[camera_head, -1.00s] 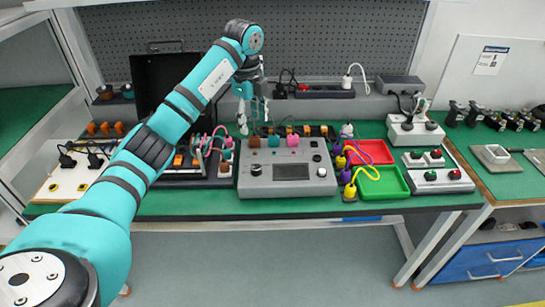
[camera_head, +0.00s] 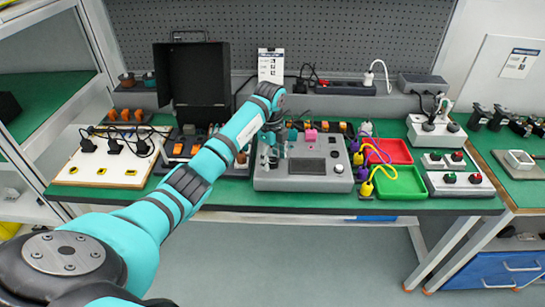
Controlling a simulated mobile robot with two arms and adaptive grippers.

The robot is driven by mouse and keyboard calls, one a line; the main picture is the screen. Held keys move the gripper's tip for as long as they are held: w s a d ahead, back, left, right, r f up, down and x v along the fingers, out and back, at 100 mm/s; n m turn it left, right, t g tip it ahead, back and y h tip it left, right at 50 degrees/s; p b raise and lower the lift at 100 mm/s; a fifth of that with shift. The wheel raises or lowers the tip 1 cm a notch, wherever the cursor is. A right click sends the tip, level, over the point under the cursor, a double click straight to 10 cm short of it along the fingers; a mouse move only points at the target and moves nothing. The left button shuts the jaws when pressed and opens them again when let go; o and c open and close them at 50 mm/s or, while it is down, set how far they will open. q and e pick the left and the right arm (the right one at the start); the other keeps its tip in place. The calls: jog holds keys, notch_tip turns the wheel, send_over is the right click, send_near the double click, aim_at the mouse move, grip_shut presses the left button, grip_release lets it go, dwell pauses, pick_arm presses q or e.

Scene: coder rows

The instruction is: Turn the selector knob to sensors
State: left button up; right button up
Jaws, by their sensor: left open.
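The grey console box (camera_head: 262,183) sits on the green bench top near the middle, with a dark screen (camera_head: 307,167) in its face. Small round controls (camera_head: 338,168) run down its right side. The left part of its face, where a larger black knob showed earlier, is now behind my left gripper (camera_head: 273,163). That gripper is open and points down over this left part. I cannot tell whether its fingers touch the knob. The position labels are too small to read. My right gripper is not in view.
Red (camera_head: 392,150) and green trays (camera_head: 398,187) with yellow and purple plugs lie right. A black open case (camera_head: 192,82) stands behind left, a white socket board (camera_head: 105,172) far left.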

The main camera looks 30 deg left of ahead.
pick_arm(q)
jog(key=shift+f, duration=0.2)
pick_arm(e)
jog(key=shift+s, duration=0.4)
pick_arm(q)
grip_shut()
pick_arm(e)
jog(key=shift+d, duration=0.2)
